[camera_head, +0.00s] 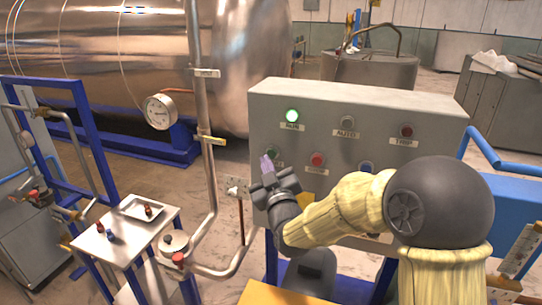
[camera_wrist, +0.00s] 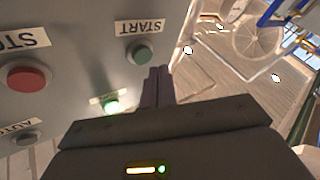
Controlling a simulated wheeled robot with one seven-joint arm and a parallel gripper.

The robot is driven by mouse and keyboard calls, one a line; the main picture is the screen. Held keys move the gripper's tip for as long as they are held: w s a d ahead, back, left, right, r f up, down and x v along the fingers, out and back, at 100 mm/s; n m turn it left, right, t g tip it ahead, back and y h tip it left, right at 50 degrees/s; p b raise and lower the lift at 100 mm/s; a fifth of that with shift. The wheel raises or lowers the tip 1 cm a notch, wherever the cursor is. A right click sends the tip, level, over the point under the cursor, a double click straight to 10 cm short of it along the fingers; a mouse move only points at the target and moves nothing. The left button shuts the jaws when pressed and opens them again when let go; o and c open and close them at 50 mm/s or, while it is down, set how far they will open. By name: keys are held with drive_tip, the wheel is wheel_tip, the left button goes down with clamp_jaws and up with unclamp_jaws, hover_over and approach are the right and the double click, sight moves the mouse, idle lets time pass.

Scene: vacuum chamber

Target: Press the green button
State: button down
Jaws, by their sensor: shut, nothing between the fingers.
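The green button (camera_head: 274,153) is on the front of the grey control box (camera_head: 355,105), partly hidden behind my gripper in the head view. In the wrist view the green button (camera_wrist: 139,54) sits beside an upside-down START label (camera_wrist: 140,27). My gripper (camera_head: 266,163) is shut and empty, in front of the panel at the button. In the wrist view its fingertips (camera_wrist: 160,71) are just below and right of the button. I cannot tell whether they touch it. A green RUN lamp (camera_head: 292,115) is lit above the button; it also shows in the wrist view (camera_wrist: 112,107).
A red button (camera_head: 317,159) is right of the green one, with AUTO (camera_head: 347,122) and TRIP (camera_head: 406,131) lamps above. A small table (camera_head: 125,245) with a tray stands left. A vertical pipe (camera_head: 205,130) runs close to the box's left side.

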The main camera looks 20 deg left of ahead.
drive_tip(key=s+b, duration=0.2)
drive_tip(key=s, duration=0.2)
drive_tip(key=shift+s+a, duration=0.15)
drive_tip(key=shift+a, duration=0.05)
idle(0.6)
drive_tip(key=d+f+m+g+h, duration=0.4)
drive_tip(key=d+f+g+h, duration=0.25)
drive_tip(key=d+f, duration=0.85)
drive_tip(key=s+d+f+m+g+h, duration=0.2)
drive_tip(key=s+d+f+m+g, duration=0.1)
drive_tip(key=s+d, duration=0.6)
drive_tip(key=s+d+f+m+g+h, duration=0.2)
drive_tip(key=s+d+f+m+g, duration=0.2)
drive_tip(key=s+d, duration=0.5)
drive_tip(key=shift+f+g, duration=0.3)
drive_tip(key=shift+g, duration=0.65)
